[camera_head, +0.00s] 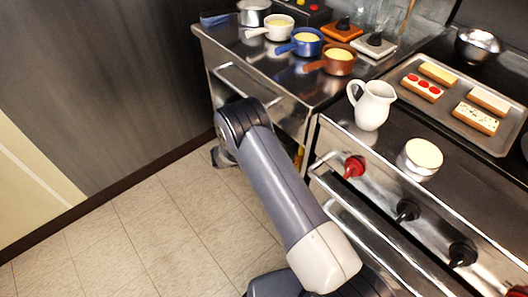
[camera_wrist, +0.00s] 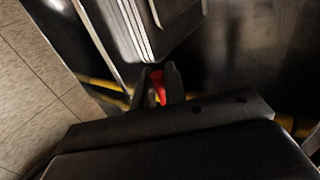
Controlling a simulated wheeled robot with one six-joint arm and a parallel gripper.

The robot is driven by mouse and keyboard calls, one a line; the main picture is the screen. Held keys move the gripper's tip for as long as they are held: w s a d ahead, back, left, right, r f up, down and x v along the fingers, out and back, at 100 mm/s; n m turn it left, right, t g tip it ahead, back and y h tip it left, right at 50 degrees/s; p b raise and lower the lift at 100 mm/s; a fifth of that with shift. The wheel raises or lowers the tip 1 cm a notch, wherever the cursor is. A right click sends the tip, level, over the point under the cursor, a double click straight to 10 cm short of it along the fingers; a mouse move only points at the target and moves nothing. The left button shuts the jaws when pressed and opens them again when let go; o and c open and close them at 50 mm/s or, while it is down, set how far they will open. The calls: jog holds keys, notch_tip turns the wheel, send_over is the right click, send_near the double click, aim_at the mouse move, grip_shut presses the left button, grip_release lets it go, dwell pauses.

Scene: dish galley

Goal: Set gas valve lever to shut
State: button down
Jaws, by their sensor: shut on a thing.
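In the wrist view my gripper (camera_wrist: 159,72) is shut on the red gas valve lever (camera_wrist: 160,92), which shows between the two dark fingers. A yellow gas pipe (camera_wrist: 104,84) runs in the dark space behind, partly covered by my gripper. The valve body is hidden, and the lever's angle to the pipe is hard to tell in the blurred, dark picture. In the head view a small yellow strip of pipe (camera_head: 299,157) shows in the gap between the steel counter and the stove. My gripper and the lever do not show in that view.
The stove's front edge bears red and black knobs (camera_head: 407,210) close to my arm. A white pitcher (camera_head: 371,106), a tray of slices (camera_head: 413,98) and several small pans (camera_head: 307,43) stand above. The tiled floor (camera_head: 140,235) at left is clear.

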jog(key=shift+f, duration=0.1)
jog(key=c, duration=1.5)
grip_release()
jog(key=shift+c, duration=0.2)
jog(key=shift+a, duration=0.1)
jog(key=v, duration=1)
jog(key=shift+s+a+r, duration=0.2)
jog(key=shift+a+r, duration=0.05)
jog(key=x, duration=1.1)
jog(key=shift+r, duration=0.2)
